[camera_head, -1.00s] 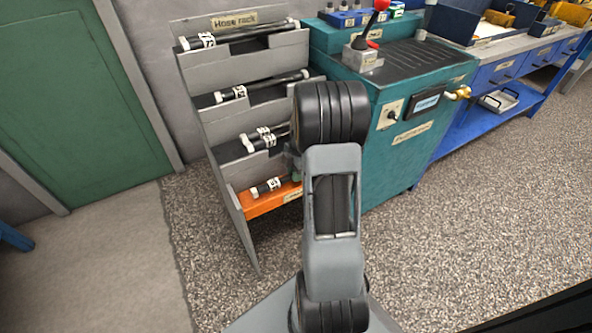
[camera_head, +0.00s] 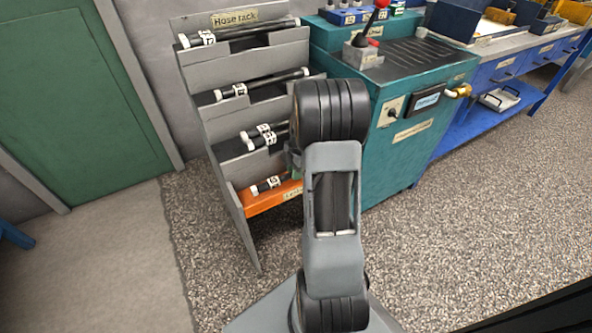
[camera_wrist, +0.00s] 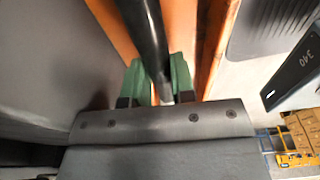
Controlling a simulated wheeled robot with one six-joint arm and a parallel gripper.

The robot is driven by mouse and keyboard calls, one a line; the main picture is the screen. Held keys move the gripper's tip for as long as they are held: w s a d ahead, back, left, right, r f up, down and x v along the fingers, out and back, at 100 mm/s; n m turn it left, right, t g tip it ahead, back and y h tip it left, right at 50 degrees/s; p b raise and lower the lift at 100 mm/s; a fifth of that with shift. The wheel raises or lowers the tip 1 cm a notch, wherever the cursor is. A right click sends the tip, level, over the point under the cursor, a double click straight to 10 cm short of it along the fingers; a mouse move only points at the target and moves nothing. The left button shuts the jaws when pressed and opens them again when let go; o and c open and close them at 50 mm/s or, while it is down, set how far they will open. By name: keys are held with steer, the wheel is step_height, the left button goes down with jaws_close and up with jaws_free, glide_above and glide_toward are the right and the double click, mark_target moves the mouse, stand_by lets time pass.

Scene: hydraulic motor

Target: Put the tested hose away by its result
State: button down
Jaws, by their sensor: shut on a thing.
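A dark hose (camera_head: 268,184) with white ends and a white tag lies at the orange bottom tray (camera_head: 262,203) of the hose rack. In the wrist view the hose (camera_wrist: 146,35) runs between the two green fingers of my gripper (camera_wrist: 157,80), which is shut on it. Orange tray walls show on both sides of the hose there. In the head view my arm hides most of the gripper and the hose's right end. I cannot tell whether the hose touches the tray floor.
The grey hose rack (camera_head: 232,147) holds several other tagged hoses on its upper shelves. The teal test bench (camera_head: 425,140) with a lever (camera_head: 370,30) and a small screen stands right beside it. A blue workbench (camera_head: 490,75) is further right. Speckled floor in front is clear.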

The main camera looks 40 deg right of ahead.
steer(key=shift+w, duration=0.1)
steer(key=c, duration=0.9)
jaws_free()
steer(key=r+p, duration=0.1)
steer(key=r, duration=0.3)
steer(key=d+r+p, duration=0.1)
steer(key=r+p, duration=0.1)
steer(key=r, duration=0.3)
steer(key=d+r+p, duration=0.1)
steer(key=r+p, duration=0.1)
steer(key=r, duration=0.2)
steer(key=shift+s+r, duration=0.2)
steer(key=shift+r, duration=0.15)
steer(key=s+a+r+m+t+p, duration=0.1)
steer(key=s+a+r+m+p, duration=0.3)
steer(key=a+r+p, duration=0.3)
steer(key=s+a+r+m+t+h+p, duration=0.1)
steer(key=s+a+r+m+p, duration=0.3)
steer(key=r+p, duration=0.7)
steer(key=s+a+r+m+t+p, duration=0.1)
steer(key=s+a+r+m+p, duration=0.3)
steer(key=r, duration=1.2)
steer(key=shift+a+r+m+h+p, duration=0.2)
steer(key=shift+a+m+p, duration=0.8)
steer(key=shift+a+p, duration=0.75)
steer(key=shift+a+r+m+h+p, duration=0.1)
steer(key=shift+a+m+h+p, duration=0.1)
steer(key=shift+a+m+p, duration=1.4)
